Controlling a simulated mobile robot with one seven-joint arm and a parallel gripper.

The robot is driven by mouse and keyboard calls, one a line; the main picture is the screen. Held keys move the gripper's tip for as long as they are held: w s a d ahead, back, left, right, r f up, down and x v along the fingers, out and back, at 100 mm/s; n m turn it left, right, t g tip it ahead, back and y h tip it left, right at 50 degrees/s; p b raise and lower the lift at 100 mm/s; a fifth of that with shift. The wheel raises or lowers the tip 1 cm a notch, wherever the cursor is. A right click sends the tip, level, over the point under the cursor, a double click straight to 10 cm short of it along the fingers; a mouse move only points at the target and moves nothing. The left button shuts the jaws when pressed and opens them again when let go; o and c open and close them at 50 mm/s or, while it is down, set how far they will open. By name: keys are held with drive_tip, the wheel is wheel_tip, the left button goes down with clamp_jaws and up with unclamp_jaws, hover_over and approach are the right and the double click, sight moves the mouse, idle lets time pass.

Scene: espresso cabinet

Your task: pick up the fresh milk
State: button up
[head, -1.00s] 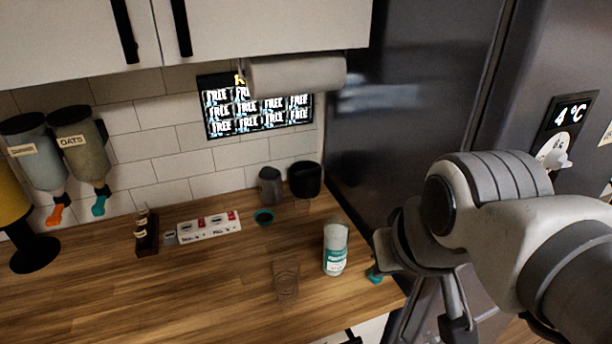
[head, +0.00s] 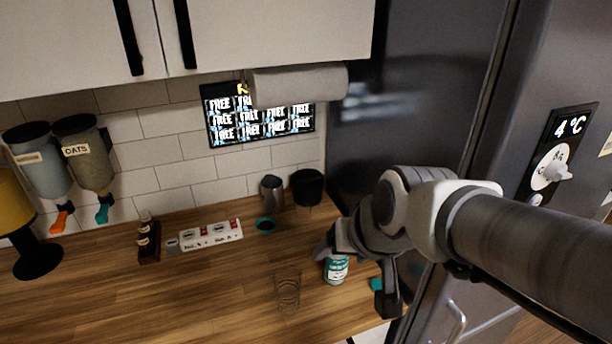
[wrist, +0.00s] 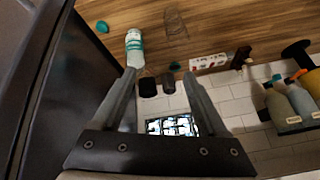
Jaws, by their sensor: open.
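The fresh milk looks to be the white bottle with a teal label (head: 336,270), standing on the wooden counter near the fridge. In the head view its upper part is hidden behind my gripper (head: 328,248). The bottle also shows in the wrist view (wrist: 134,46), just beyond the tip of the left finger. My gripper is open, and nothing shows held between its fingers (wrist: 160,75). I cannot tell whether a finger touches the bottle.
A clear glass (head: 287,290) stands left of the bottle. A teal piece (head: 376,284) lies to its right, by the counter edge. A grey pitcher (head: 271,190) and black container (head: 307,187) stand behind. The dark fridge (head: 400,90) bounds the right side.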

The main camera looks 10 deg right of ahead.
drive_tip(key=o, duration=0.3)
drive_tip(key=w+a+f+m+p, duration=0.1)
drive_tip(key=w+a+f, duration=0.2)
drive_tip(key=w, duration=0.3)
drive_tip(key=shift+a+f+m, duration=0.3)
drive_tip(key=shift+a+f, duration=0.1)
drive_tip(key=shift+f, duration=0.4)
drive_tip(key=w+a+f+m+t+h+p, duration=0.1)
drive_tip(key=w+f+m+t+h+p, duration=0.3)
drive_tip(key=f, duration=0.7)
drive_tip(key=d+f+n+t+h, duration=0.2)
drive_tip(key=d+f+t, duration=0.1)
drive_tip(key=d+f, duration=0.15)
drive_tip(key=r+b+x, duration=0.1)
drive_tip(key=b+x, duration=0.3)
drive_tip(key=x, duration=1.2)
drive_tip(key=shift+w+d+n+t+b, duration=0.3)
drive_tip(key=shift+w+d+b, duration=0.15)
drive_tip(key=shift+d, duration=0.1)
